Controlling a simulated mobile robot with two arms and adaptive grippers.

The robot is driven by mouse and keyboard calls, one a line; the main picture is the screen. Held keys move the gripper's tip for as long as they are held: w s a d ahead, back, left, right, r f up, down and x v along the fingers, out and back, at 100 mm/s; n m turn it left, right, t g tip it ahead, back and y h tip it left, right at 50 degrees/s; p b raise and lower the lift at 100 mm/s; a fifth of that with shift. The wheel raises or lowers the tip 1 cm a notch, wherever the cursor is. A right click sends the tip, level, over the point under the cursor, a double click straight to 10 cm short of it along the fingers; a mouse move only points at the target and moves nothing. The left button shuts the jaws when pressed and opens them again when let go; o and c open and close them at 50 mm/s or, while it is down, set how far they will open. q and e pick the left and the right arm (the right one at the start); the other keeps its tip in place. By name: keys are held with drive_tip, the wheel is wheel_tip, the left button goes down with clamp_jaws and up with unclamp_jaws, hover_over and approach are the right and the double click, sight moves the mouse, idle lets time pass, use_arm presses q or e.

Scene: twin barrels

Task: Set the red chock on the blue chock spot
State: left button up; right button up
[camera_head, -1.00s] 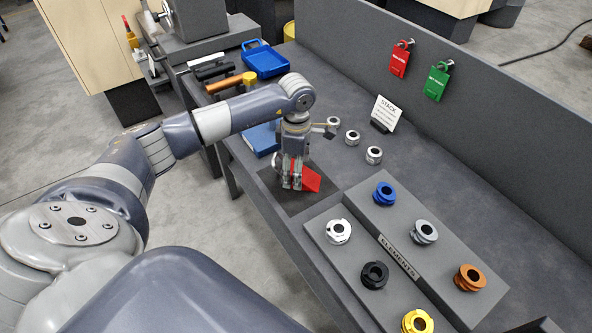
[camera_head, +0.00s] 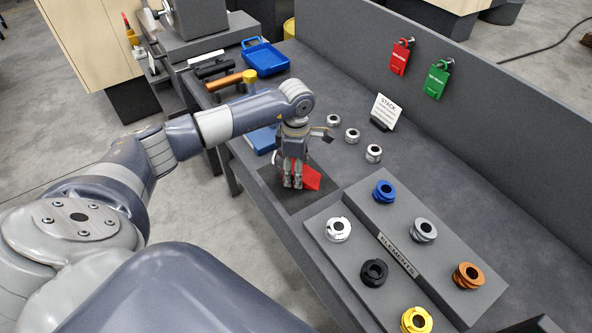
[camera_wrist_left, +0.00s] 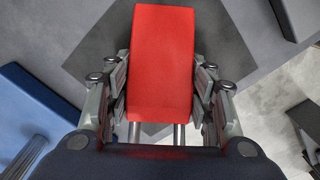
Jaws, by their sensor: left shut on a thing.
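The red chock (camera_head: 312,178) is a wedge-like block at the near edge of the bench, over a dark square mat (camera_head: 326,199). My left gripper (camera_head: 292,184) points down and is shut on it. In the left wrist view the red chock (camera_wrist_left: 161,65) lies between the two fingers (camera_wrist_left: 161,95), its long red face toward the camera. I cannot tell whether it touches the mat. A blue block (camera_head: 262,139) lies on the bench just behind the gripper, partly hidden by my arm; it also shows in the left wrist view (camera_wrist_left: 30,112). I see no clearly marked blue spot. My right gripper is not in view.
A grey stepped stand (camera_head: 350,259) with several coloured rings is right of the mat. Several silver rings (camera_head: 352,136) and a white sign (camera_head: 386,111) stand behind. A blue tray (camera_head: 265,60) is at the far end. A bench wall (camera_head: 480,120) bounds the back.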

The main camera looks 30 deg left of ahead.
use_arm(q)
drive_tip(key=shift+w+r+b, duration=0.15)
drive_tip(key=shift+r+b, duration=0.2)
drive_tip(key=shift+r, duration=0.25)
drive_tip(key=shift+s+a+r+b, duration=0.1)
drive_tip(key=shift+s+r+b, duration=0.2)
drive_tip(key=shift+r, duration=0.25)
drive_tip(key=shift+s+r+b, duration=0.15)
drive_tip(key=shift+r+b, duration=0.2)
drive_tip(key=shift+r, duration=0.2)
drive_tip(key=shift+s+a+r+b, duration=0.7)
drive_tip(key=shift+s+b, duration=1.5)
drive_tip(key=shift+s, duration=5.45)
drive_tip(key=d+r+m, duration=0.2)
drive_tip(key=d+m, duration=0.5)
drive_tip(key=m, duration=0.4)
drive_tip(key=w+d+r+m, duration=0.1)
drive_tip(key=d+m, duration=0.7)
drive_tip(key=m, duration=0.3)
drive_tip(key=shift+r, duration=0.4)
drive_tip(key=shift+w, duration=0.1)
